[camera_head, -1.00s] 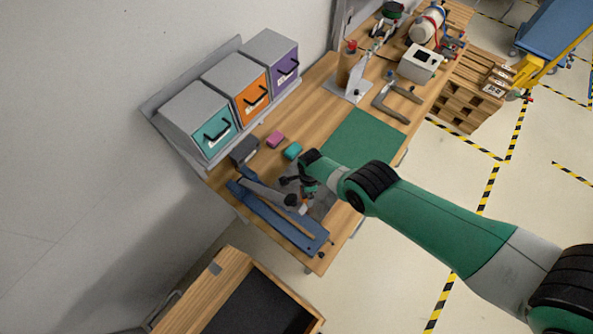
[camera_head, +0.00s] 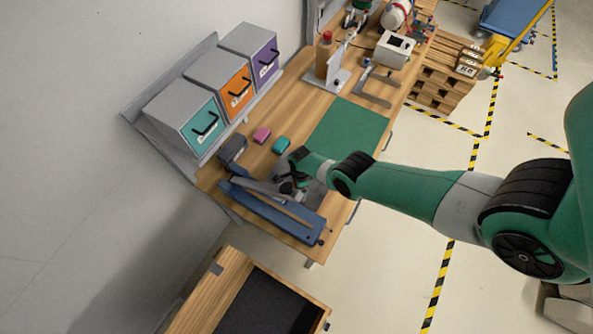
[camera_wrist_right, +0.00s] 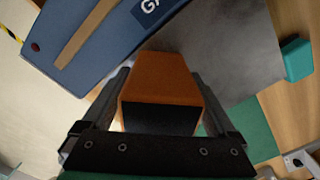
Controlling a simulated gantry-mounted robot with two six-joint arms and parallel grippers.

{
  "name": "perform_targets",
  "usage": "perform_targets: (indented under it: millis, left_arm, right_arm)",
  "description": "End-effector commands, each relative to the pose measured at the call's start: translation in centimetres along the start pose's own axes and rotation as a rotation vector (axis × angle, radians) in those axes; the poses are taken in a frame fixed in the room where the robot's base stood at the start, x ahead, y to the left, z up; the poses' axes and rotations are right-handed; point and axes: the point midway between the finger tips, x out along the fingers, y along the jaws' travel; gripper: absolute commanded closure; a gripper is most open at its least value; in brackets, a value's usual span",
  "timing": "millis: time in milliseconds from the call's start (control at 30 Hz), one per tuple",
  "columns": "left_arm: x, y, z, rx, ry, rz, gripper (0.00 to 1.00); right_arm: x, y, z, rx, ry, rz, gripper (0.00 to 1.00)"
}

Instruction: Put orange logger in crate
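The orange logger (camera_wrist_right: 163,78), a block with a black end face, sits between the two fingers of my right gripper (camera_wrist_right: 162,95) in the right wrist view. The fingers lie along both its sides and appear closed on it. In the head view my right gripper (camera_head: 292,184) is over the grey mat at the near end of the workbench; the logger is hidden there. I cannot tell how far it is above the mat. A wooden crate (camera_head: 206,298) with a dark inside stands at the bottom of the head view, below the bench end. My left gripper is not in view.
A blue tool (camera_head: 268,212) lies beside the gripper at the bench's near end. Pink (camera_head: 261,135) and teal (camera_head: 281,145) blocks and a dark box (camera_head: 232,148) lie nearby. Drawer bins (camera_head: 210,100) line the wall. The green mat (camera_head: 345,130) is bare.

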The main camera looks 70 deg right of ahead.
Motion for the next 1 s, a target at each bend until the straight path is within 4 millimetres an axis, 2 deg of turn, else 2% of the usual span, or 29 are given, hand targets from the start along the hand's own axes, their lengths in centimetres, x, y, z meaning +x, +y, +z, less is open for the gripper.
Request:
perform_targets:
  millis: [33, 67, 433, 767, 1000]
  left_arm:
    - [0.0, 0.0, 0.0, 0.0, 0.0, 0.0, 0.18]
    - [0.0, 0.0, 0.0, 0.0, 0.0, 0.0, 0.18]
    - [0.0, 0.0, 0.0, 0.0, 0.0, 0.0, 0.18]
    - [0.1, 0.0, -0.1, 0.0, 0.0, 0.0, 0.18]
    - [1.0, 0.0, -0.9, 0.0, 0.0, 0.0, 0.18]
  right_arm:
    - [0.0, 0.0, 0.0, 0.0, 0.0, 0.0, 0.18]
    - [0.0, 0.0, 0.0, 0.0, 0.0, 0.0, 0.23]
    - [0.0, 0.0, 0.1, -0.001, 0.0, 0.0, 0.9]
    - [-0.2, 0.0, 0.1, -0.001, 0.0, 0.0, 0.91]
    - [-1.4, 0.0, 0.1, -0.002, 0.0, 0.0, 0.91]
